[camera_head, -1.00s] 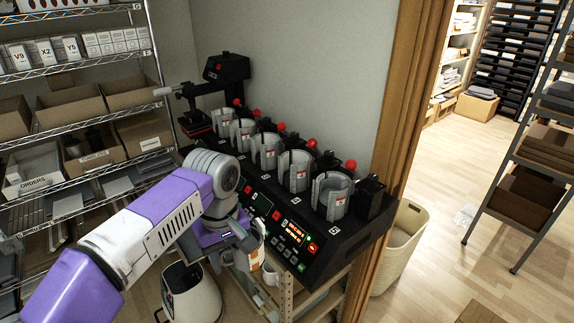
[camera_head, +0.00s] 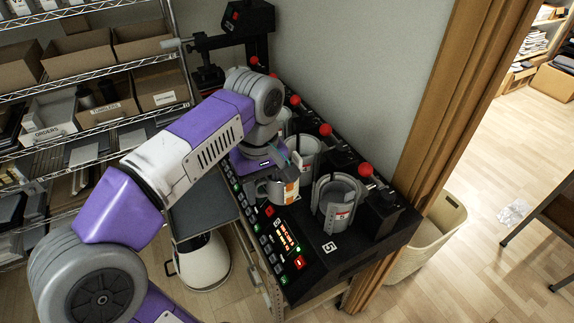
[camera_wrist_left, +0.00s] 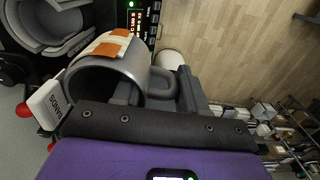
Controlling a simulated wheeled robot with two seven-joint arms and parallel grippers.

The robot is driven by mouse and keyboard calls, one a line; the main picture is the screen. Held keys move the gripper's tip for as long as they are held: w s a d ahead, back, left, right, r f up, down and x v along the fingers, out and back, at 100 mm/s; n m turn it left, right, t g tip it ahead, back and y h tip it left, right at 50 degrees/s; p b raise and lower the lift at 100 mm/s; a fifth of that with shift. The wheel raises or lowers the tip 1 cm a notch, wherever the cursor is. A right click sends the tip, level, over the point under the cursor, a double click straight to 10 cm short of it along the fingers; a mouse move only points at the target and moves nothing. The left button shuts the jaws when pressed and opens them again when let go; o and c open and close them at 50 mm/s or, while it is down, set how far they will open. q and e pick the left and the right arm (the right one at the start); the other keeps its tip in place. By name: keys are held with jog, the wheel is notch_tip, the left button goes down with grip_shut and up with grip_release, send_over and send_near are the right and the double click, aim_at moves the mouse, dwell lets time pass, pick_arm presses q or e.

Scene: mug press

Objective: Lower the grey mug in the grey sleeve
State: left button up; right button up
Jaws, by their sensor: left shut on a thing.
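My left gripper (camera_head: 278,163) is shut on the grey mug (camera_head: 280,186), which has an orange and white patch. The mug is held over the front part of the black press, in front of the row of grey sleeves. The nearest grey sleeve (camera_head: 336,198), by the number 5, looks empty and stands to the right, apart from the mug. Another grey sleeve (camera_head: 304,154) stands just behind the mug. In the left wrist view the mug (camera_wrist_left: 112,76) fills the area before the gripper, its handle near the fingers. A grey sleeve (camera_wrist_left: 45,22) shows at top left. My right gripper is out of view.
The press's lit control panel (camera_head: 285,240) lies below the mug, and red-knobbed levers (camera_head: 365,170) stand behind the sleeves. A wooden post (camera_head: 440,100) and a cream basket (camera_head: 430,235) are at the right. A white bin (camera_head: 203,262) stands below.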

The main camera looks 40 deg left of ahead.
pick_arm(q)
jog(key=shift+r, duration=0.15)
jog(key=shift+w+d, duration=0.2)
jog(key=shift+w, duration=0.1)
jog(key=shift+w+d+p, duration=0.35)
jog(key=shift+w+d, duration=0.1)
jog(key=shift+w, duration=0.6)
jog(key=shift+w+d+p, duration=0.3)
jog(key=shift+w+d, duration=0.1)
jog(key=shift+w, duration=0.65)
jog(key=shift+w+d+p, duration=0.35)
jog(key=shift+w+d, duration=0.1)
jog(key=shift+w, duration=0.6)
jog(key=shift+w+d+p, duration=1.5)
jog(key=shift+w+d, duration=0.05)
jog(key=shift+w, duration=2.15)
jog(key=shift+f+b, duration=4.45)
jog(key=shift+f, duration=1.6)
jog(key=o, duration=1.3)
jog(key=shift+c, duration=0.2)
